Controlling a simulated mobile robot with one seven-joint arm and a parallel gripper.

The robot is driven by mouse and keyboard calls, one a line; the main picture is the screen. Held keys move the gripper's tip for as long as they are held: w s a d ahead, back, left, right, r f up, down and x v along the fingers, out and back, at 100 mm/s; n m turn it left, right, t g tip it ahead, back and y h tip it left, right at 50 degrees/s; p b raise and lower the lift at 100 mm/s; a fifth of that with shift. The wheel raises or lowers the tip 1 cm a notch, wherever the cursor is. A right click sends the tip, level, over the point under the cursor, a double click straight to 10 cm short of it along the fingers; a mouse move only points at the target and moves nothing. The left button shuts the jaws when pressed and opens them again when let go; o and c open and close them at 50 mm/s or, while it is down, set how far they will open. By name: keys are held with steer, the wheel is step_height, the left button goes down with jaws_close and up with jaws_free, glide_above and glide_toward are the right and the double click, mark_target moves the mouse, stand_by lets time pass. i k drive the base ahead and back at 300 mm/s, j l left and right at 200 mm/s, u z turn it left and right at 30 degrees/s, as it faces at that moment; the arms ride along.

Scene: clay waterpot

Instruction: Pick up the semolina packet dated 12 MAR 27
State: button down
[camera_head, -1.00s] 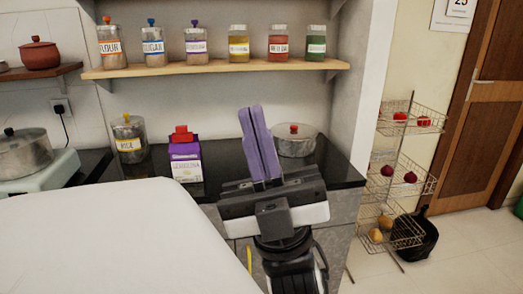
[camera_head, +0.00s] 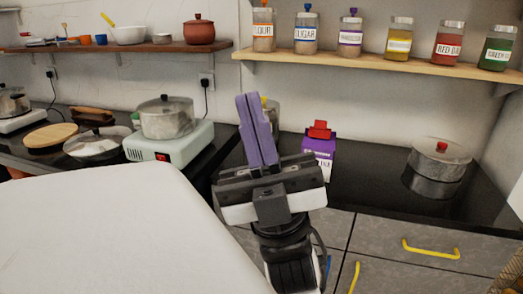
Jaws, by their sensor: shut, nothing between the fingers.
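One semolina packet (camera_head: 320,153), purple and white with a red clip on top, stands upright on the black counter (camera_head: 372,190) right of my gripper. Part of its label shows at its lower front; the rest is behind my gripper, and no date can be read. My gripper (camera_head: 256,112) has two purple fingers pointing up, shut together and empty. It is in front of the counter and apart from the packet. A jar with a yellow knob (camera_head: 271,107) is partly hidden behind the fingers.
A steel pot (camera_head: 437,165) stands at the counter's right. A lidded pot (camera_head: 169,117) sits on a cooker at left. A shelf of labelled jars (camera_head: 384,64) hangs above. The drawers below have yellow handles (camera_head: 431,250).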

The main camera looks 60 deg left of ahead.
mark_target(325, 149)
steer(key=u, duration=1.2)
steer(key=i+j+z, duration=0.2)
steer(key=i, duration=0.15)
steer(key=i+z, duration=0.2)
steer(key=i, duration=0.7)
